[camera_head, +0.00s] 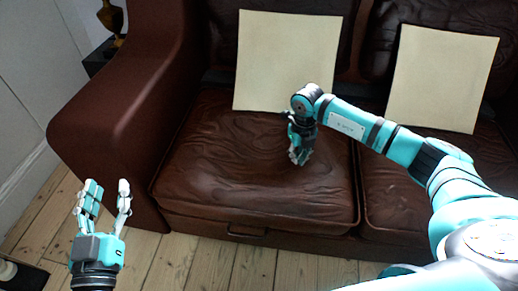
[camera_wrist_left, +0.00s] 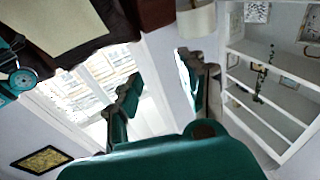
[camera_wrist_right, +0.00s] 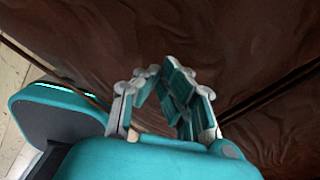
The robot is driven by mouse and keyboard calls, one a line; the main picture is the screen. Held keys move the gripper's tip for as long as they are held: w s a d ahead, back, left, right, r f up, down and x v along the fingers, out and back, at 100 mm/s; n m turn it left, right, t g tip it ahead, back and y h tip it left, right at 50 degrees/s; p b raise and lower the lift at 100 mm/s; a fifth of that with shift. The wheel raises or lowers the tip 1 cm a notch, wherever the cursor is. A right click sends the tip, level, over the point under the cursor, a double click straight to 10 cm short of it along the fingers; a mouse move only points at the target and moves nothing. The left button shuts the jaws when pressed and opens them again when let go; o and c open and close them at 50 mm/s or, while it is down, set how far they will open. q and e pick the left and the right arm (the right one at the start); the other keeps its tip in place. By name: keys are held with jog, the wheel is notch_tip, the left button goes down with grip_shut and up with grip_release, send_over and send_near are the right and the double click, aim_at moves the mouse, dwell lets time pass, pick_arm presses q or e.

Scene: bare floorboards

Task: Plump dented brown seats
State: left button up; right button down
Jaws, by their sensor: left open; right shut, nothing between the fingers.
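A brown leather sofa has a wrinkled left seat cushion (camera_head: 235,185) and a right seat cushion (camera_head: 395,195). My right gripper (camera_head: 298,160) is shut and empty, pointing down over the right part of the left seat; whether it touches the leather I cannot tell. In the right wrist view its fingertips (camera_wrist_right: 155,72) come together in front of the creased brown seat (camera_wrist_right: 245,50). My left gripper (camera_head: 104,184) is open and empty, fingers up, in front of the sofa's left arm. In the left wrist view its fingers (camera_wrist_left: 160,80) stand apart with nothing between them.
Two cream square cushions, the left (camera_head: 287,62) and the right (camera_head: 442,78), lean on the backrest. The thick sofa arm (camera_head: 120,115) bounds the seat at left. Bare floorboards (camera_head: 200,262) lie in front. White shelves (camera_wrist_left: 265,95) show in the left wrist view.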

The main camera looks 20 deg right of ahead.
jog(key=shift+r, duration=0.25)
pick_arm(q)
jog(key=shift+a+f+g+y, duration=0.15)
jog(key=shift+f+g, duration=0.15)
jog(key=shift+f, duration=0.25)
jog(key=shift+a+f+g+y, duration=0.15)
jog(key=shift+f+g, duration=0.15)
jog(key=shift+f, duration=0.25)
jog(key=shift+d, duration=0.1)
pick_arm(e)
jog(key=a+p, duration=0.1)
jog(key=a, duration=0.4)
jog(key=a+p, duration=0.1)
jog(key=a, duration=0.2)
jog(key=shift+s+a+r+p, duration=0.2)
jog(key=shift+r+p, duration=0.05)
jog(key=shift+p, duration=0.05)
jog(key=a, duration=0.7)
jog(key=shift+s+a+f, duration=0.1)
jog(key=shift+s+a, duration=0.05)
jog(key=shift+a, duration=0.05)
pick_arm(q)
jog(key=s+a+f+g+y, duration=0.2)
jog(key=s+f+g, duration=0.4)
jog(key=f, duration=0.5)
jog(key=shift+a+g, duration=0.6)
jog(key=shift+g, duration=0.3)
jog(key=shift+w, duration=0.1)
